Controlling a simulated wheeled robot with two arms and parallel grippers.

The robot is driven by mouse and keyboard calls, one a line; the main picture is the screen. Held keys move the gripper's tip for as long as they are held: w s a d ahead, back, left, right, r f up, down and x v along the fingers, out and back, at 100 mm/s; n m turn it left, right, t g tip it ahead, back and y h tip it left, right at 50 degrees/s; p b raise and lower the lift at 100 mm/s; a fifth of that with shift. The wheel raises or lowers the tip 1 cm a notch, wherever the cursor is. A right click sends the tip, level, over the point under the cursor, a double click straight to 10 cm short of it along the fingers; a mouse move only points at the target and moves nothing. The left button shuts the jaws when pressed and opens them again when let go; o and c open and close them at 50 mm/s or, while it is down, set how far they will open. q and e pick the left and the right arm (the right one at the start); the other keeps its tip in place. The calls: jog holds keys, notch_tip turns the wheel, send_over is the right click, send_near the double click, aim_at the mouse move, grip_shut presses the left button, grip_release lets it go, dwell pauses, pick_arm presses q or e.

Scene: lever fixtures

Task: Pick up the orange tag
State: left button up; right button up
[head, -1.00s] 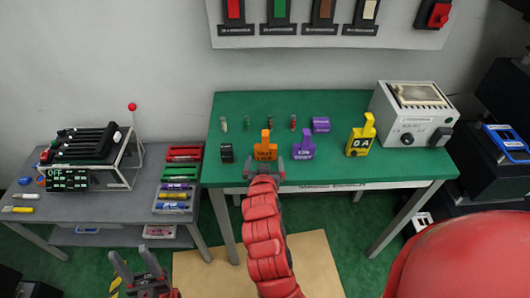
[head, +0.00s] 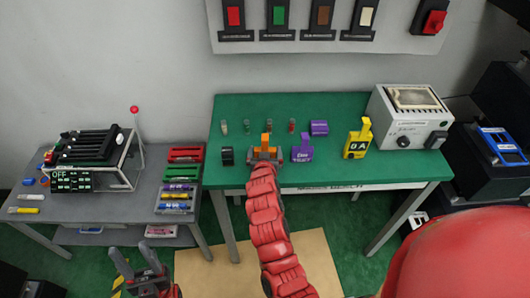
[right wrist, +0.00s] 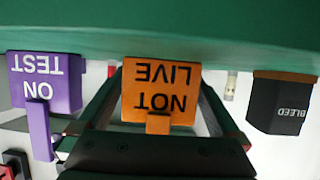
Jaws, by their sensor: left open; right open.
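The orange tag (head: 266,139) stands upright near the front edge of the green table (head: 345,107). In the right wrist view the tag (right wrist: 161,88) appears upside down and reads "NOT LIVE". My right gripper (head: 265,153) is at the tag from the front and hides its lower part in the head view. Its fingers (right wrist: 162,95) are open, one on each side of the tag; whether they touch it I cannot tell. My left gripper (head: 137,262) is open and empty, low at the bottom left, away from the green table.
A purple tag (head: 302,148) stands close right of the orange one; a black "BLEED" block (head: 227,156) stands to its left. A yellow tag (head: 357,139) and a grey box (head: 408,116) are farther right. Small bottles stand behind. A grey table (head: 110,212) is at left.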

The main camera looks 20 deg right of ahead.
jog(key=c, duration=1.1)
